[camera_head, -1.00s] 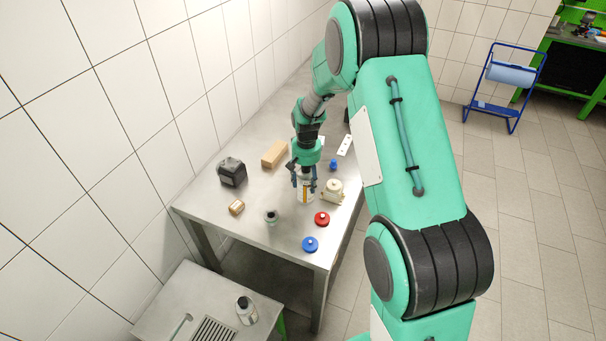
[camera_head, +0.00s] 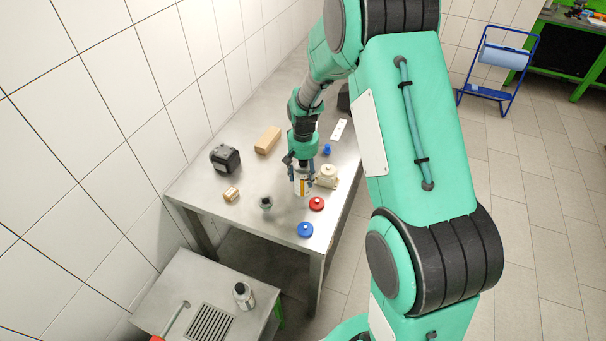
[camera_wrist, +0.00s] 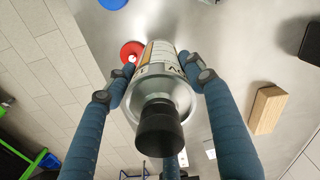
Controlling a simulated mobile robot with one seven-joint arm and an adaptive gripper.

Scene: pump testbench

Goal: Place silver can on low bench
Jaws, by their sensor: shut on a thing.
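The silver can (camera_wrist: 160,80), with a black cap and a white and orange label, is between the fingers of my gripper (camera_head: 301,180). In the wrist view the blue fingers close around its sides. In the head view the can (camera_head: 301,187) is upright over the higher steel table; whether its base touches the table I cannot tell. The low bench (camera_head: 183,285) is the lower steel surface at the bottom left, well away from my gripper.
The low bench holds a dark-capped bottle (camera_head: 243,295) and a drain grate (camera_head: 210,323).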

